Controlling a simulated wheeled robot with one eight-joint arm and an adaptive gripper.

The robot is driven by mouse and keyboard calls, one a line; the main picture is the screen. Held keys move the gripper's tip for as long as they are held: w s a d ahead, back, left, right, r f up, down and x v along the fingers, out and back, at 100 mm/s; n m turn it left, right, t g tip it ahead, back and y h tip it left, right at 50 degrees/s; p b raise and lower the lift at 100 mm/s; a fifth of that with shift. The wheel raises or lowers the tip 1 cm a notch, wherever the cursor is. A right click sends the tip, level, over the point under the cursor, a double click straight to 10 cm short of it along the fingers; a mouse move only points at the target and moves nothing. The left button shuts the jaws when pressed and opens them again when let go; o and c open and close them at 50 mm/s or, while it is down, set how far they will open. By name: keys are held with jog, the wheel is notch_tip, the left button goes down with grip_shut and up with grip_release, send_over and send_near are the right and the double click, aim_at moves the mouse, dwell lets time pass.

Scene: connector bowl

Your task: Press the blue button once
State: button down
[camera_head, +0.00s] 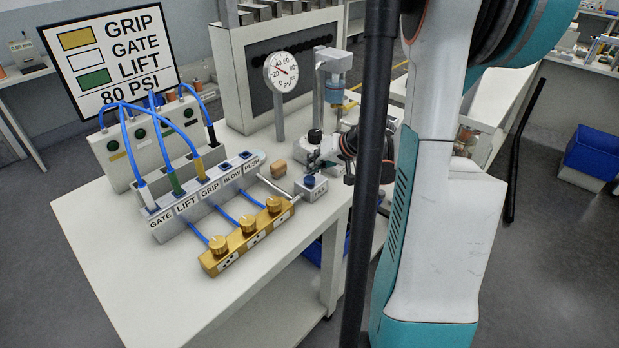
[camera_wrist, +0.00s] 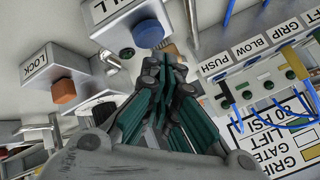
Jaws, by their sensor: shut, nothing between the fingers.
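The blue button (camera_wrist: 147,33) sits on a pale box whose label is cut off by the frame and ends in "LL" in the wrist view. In the head view a small grey box with a blue top (camera_head: 310,181) stands at the table's right side. My gripper (camera_wrist: 165,65) is shut and empty. In the wrist view its fingertips appear just below the blue button; I cannot tell whether they touch it.
An orange button (camera_wrist: 67,91) sits on the LOCK box. A labelled block (camera_head: 195,200) with blue hoses stands beside a gold manifold (camera_head: 245,240) with three knobs. A pressure gauge (camera_head: 281,72) stands behind. The table's front left (camera_head: 130,270) is clear.

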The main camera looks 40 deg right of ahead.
aim_at(312, 176)
jog(key=shift+r, duration=0.1)
jog(key=shift+r+p, duration=1.85)
jog(key=shift+r, duration=0.65)
